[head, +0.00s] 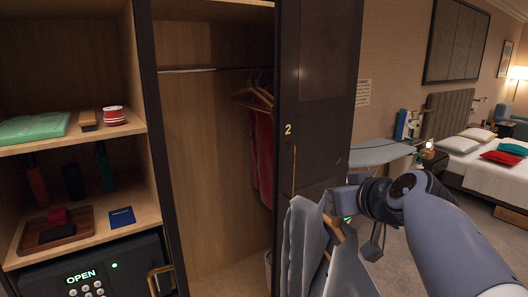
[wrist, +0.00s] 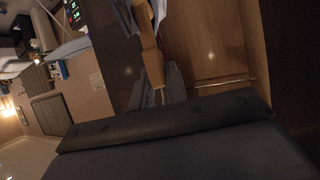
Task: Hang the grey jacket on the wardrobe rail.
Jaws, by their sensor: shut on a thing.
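The grey jacket (head: 305,240) hangs from a wooden hanger (head: 335,228) at the lower middle of the head view. My gripper (head: 343,207) is shut on this hanger, in front of the dark wardrobe door and right of the opening. The wrist view shows the wooden hanger (wrist: 149,50) close up, with a bit of grey cloth (wrist: 173,82) behind it; my fingertips are not clear there. The wardrobe rail (head: 200,70) runs across the upper wardrobe, up and left of my gripper. Its left stretch is bare. The jacket's lower part is cut off by the frame.
Wooden hangers (head: 250,98) and red clothing (head: 263,150) hang at the rail's right. The dark door (head: 315,110), marked 2, bounds the opening. Left are shelves with a green folded item (head: 35,128), a tray (head: 58,236) and a safe (head: 95,272). An ironing board (head: 380,153) stands behind my arm.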

